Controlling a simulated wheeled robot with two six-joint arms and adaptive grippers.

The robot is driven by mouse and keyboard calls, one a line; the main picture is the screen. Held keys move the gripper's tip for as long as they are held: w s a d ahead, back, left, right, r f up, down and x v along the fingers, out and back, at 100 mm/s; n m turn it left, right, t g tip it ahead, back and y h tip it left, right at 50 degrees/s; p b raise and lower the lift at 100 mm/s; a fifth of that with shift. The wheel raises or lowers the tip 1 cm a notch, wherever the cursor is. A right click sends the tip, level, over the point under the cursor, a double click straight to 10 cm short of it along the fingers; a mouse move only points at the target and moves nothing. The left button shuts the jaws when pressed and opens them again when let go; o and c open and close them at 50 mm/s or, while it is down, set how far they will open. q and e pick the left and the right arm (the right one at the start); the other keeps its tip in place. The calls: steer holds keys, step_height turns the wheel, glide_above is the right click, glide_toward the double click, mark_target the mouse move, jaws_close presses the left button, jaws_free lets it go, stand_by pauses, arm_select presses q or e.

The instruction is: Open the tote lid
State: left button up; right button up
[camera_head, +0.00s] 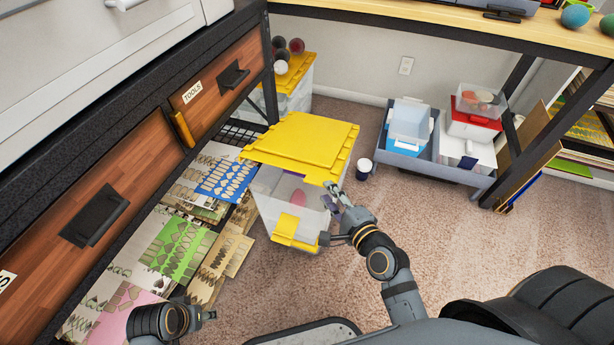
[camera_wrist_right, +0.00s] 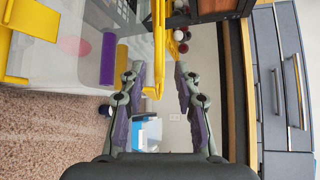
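The tote (camera_head: 270,195) is a clear bin on the carpet with a yellow lid (camera_head: 310,140) lying over its top. A yellow latch (camera_head: 290,226) is at the lower front. My right gripper (camera_head: 333,200) is at the tote's right side, just under the lid's front right corner. In the right wrist view my right gripper (camera_wrist_right: 160,68) has its fingers apart, with the yellow lid edge (camera_wrist_right: 158,40) between and just beyond the tips. I see no clear contact. My left gripper (camera_head: 208,316) is low at the left, far from the tote, mostly hidden behind its wrist.
A second yellow-lidded bin (camera_head: 292,85) with balls on it stands behind. Sheet stock (camera_head: 180,245) lies left of the tote. Carpet is clear at the right.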

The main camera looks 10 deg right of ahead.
mark_target(312, 174)
steer(key=b+x, duration=0.2)
steer(key=x, duration=0.7)
steer(key=shift+w+a+f, duration=0.15)
steer(key=shift+w+f, duration=0.05)
steer(key=shift+w+a+f, duration=0.1)
steer(key=shift+w, duration=0.45)
arm_select(q)
steer(key=f, duration=0.1)
steer(key=f+t, duration=0.1)
steer(key=shift+w+d+f, duration=0.35)
steer(key=shift+d, duration=0.05)
arm_select(e)
jaws_close()
